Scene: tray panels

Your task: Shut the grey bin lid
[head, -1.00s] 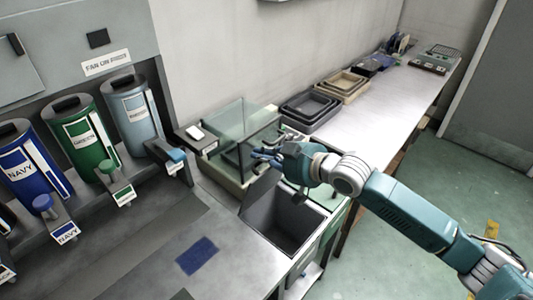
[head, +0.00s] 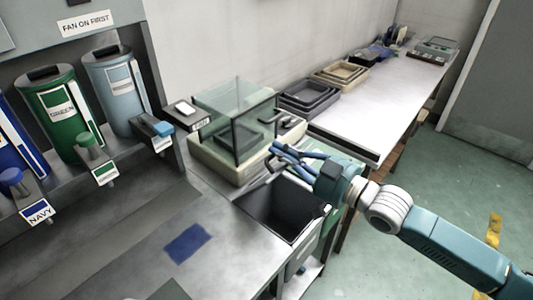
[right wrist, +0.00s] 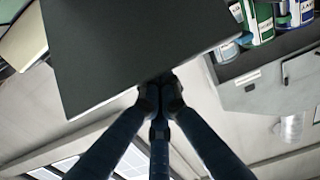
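The grey bin (head: 296,222) is set into the end of the counter, and its dark inside shows, so it stands open. Its grey lid (head: 262,186) is raised on the bin's left side and shows as a thin, steep panel. My right gripper (head: 272,153) is above the bin at the lid's upper edge. In the right wrist view, a large dark panel (right wrist: 135,45), which looks like the lid, fills the top. The blue fingers (right wrist: 160,88) come together at its lower edge. I cannot tell whether they touch it. My left gripper is out of view.
A clear glass-sided box (head: 236,118) on a pale base stands just behind the bin. Dark and tan trays (head: 308,97) line the long bench. Colored canisters (head: 62,108) stand at left. A blue patch (head: 188,243) lies on the counter.

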